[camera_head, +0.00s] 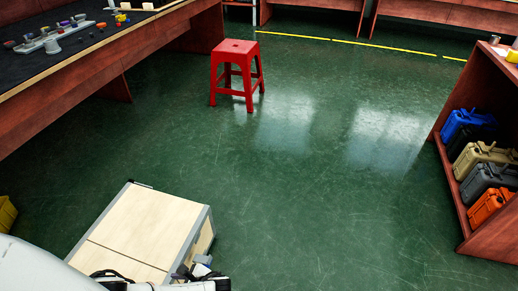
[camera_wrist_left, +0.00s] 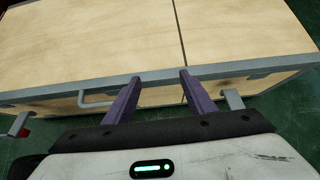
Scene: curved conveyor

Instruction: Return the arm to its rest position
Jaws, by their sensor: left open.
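My left arm comes in at the bottom left of the head view, and its gripper (camera_head: 200,270) is low, by the near right corner of a wooden cabinet with grey metal edges (camera_head: 150,225). In the left wrist view the two purple fingers of the left gripper (camera_wrist_left: 155,85) are apart with nothing between them. They point at the grey edge of the cabinet top (camera_wrist_left: 225,70), with a bent metal handle (camera_wrist_left: 95,102) on its side to the left. I cannot tell whether the fingers touch the cabinet. My right gripper is in neither view.
A red stool (camera_head: 236,72) stands on the open green floor (camera_head: 320,190). A long dark-topped bench (camera_head: 100,70) with small objects runs along the left. A wooden shelf (camera_head: 455,180) with several coloured cases stands at right. A yellow bin (camera_head: 6,214) shows at the left edge.

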